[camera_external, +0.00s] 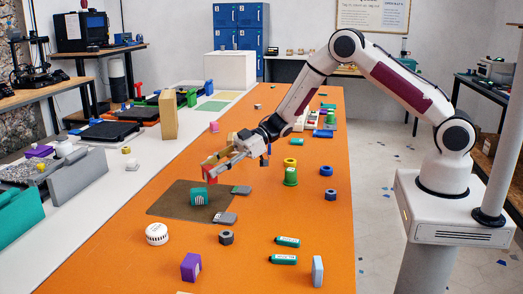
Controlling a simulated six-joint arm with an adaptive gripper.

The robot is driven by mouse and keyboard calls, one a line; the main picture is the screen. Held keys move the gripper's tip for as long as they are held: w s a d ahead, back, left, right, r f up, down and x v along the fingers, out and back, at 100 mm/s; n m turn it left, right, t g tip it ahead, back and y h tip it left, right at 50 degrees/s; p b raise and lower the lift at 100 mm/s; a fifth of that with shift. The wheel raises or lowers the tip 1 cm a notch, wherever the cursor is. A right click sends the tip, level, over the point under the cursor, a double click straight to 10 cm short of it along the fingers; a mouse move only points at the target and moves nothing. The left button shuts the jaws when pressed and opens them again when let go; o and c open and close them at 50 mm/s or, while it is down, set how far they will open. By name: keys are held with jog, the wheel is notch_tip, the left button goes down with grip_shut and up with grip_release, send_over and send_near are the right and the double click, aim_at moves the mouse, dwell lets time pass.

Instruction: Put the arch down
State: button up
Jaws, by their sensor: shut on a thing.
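My gripper (213,168) reaches down and left over the dark mat (163,206) on the orange table. It is shut on a small red piece, the arch (210,177), whose shape is mostly hidden by the fingers. The arch is just above or touching a teal block with a white striped label (199,196) on the mat; I cannot tell whether they touch. Two grey pieces lie at the mat's right edge, one farther back (241,190) and one nearer (225,218).
A white round cap (157,234), a dark nut (226,237) and a purple block (191,266) lie in front of the mat. Green tubes (287,241) and a pale blue block (317,270) are front right. A green cup (290,177) and yellow ring (290,162) stand right of my gripper.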

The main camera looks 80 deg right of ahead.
jog(key=shift+f, duration=1.9)
jog(key=shift+f, duration=0.6)
jog(key=o, duration=1.1)
jog(key=shift+r, duration=0.15)
